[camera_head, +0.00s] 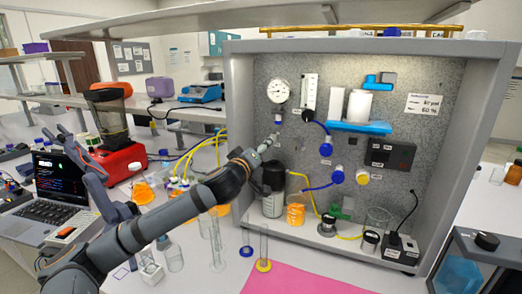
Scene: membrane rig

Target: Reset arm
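My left arm comes in from the lower left and reaches across to the grey panel of the rig (430,165). Its gripper (268,142) is at the panel's left side, below the round gauge (278,91) and above the dark-topped canister (271,190). It is small and seen at a narrow angle, so I cannot tell whether it is open or shut or touches a fitting there. My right gripper cannot be made out in view.
Glass cylinders (216,245) stand in front of the rig, left of a pink mat (300,281). A laptop (58,190) and a red-based blender (121,158) are at the left. Yellow tubes (205,155) run behind my arm. A dark-framed device (475,265) stands at the lower right.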

